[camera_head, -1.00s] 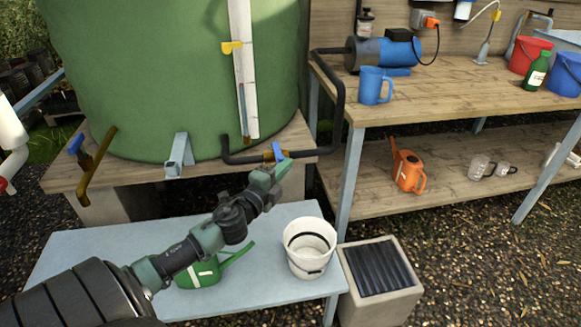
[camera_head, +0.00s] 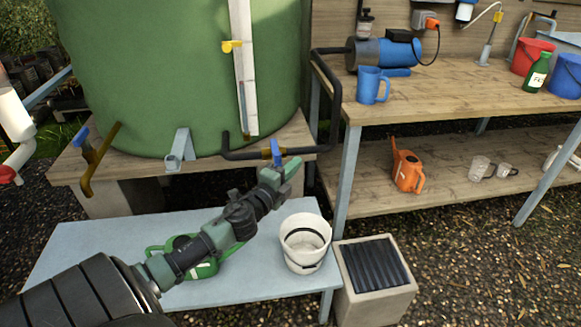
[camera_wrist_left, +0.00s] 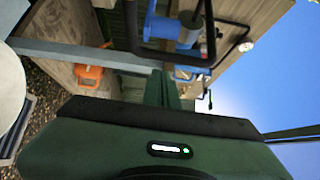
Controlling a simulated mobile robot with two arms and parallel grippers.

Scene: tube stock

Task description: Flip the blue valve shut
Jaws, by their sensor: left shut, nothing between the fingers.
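A small blue valve handle (camera_head: 276,152) sits on the black pipe at the foot of the green tank. It stands roughly upright in the picture, across the pipe. My left gripper (camera_head: 293,165) is shut and empty, just in front and to the right of this handle. I cannot tell whether they touch. In the left wrist view my shut fingers (camera_wrist_left: 162,88) point towards the bench. Another blue handle (camera_head: 79,138) is on a brass tap at the tank's left. My right gripper is not in view.
Below my arm a pale blue bench (camera_head: 80,240) carries a green watering can (camera_head: 200,268) and a white bucket (camera_head: 305,243). The wooden workbench (camera_head: 440,95) at right holds a blue jug (camera_head: 372,86) and pump. Its leg (camera_head: 347,180) stands right of my gripper.

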